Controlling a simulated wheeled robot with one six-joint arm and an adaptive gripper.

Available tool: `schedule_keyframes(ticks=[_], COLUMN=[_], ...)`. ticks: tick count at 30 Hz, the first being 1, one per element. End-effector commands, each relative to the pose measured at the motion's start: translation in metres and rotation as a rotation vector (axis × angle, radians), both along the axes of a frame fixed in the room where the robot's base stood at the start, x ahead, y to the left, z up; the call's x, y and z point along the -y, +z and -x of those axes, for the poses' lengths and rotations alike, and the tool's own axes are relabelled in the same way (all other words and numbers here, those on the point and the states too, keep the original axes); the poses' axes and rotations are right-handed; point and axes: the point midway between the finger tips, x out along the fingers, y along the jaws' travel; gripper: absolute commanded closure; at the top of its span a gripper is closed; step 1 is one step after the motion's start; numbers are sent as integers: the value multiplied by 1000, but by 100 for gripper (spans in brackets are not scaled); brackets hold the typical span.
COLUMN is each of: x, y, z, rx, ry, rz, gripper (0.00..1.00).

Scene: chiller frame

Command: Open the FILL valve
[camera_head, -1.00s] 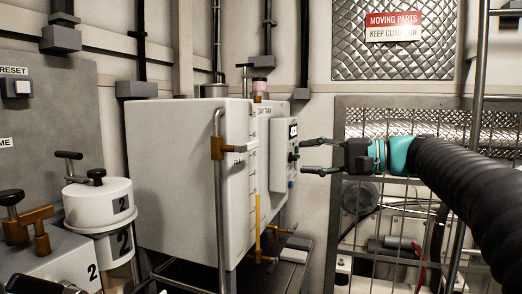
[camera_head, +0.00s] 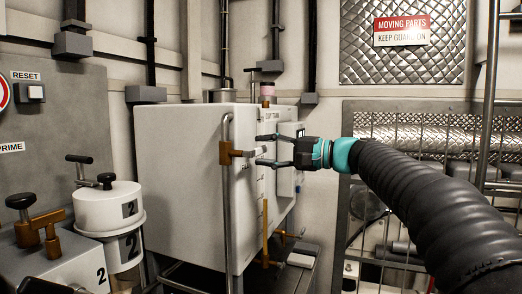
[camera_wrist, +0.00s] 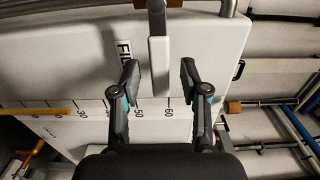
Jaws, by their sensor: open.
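The FILL valve (camera_head: 226,152) is a brass body on a vertical grey pipe at the front of the white tank. Its pale lever (camera_head: 244,153) points right, across the tank face. In the wrist view the lever (camera_wrist: 159,68) hangs down from the brass part (camera_wrist: 156,8), beside the FILL label (camera_wrist: 124,54). My gripper (camera_head: 261,150) is open at the lever's free end. In the wrist view my fingertips (camera_wrist: 160,78) appear on either side of the lever, with gaps on both sides. I cannot tell how deep the lever sits between them.
The white tank (camera_head: 180,190) has a level scale (camera_wrist: 85,106) and brass fittings (camera_head: 270,262) lower down. A control box (camera_head: 288,160) is on its right side. White filter housings (camera_head: 108,208) stand at the left. A mesh guard (camera_head: 400,250) is at the right.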

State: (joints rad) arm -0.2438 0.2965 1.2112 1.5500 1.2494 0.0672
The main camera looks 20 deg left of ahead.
Motion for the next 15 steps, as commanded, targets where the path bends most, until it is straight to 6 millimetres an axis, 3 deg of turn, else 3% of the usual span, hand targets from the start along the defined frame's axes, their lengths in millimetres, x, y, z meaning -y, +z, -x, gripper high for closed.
schedule_keyframes(ticks=[6, 14, 15], x=[-14, -15, -15], y=[0, 0, 0], z=[-1, -1, -1], rx=[0, 0, 1], ry=[0, 0, 0], rz=[0, 0, 0], gripper=[55, 55, 60])
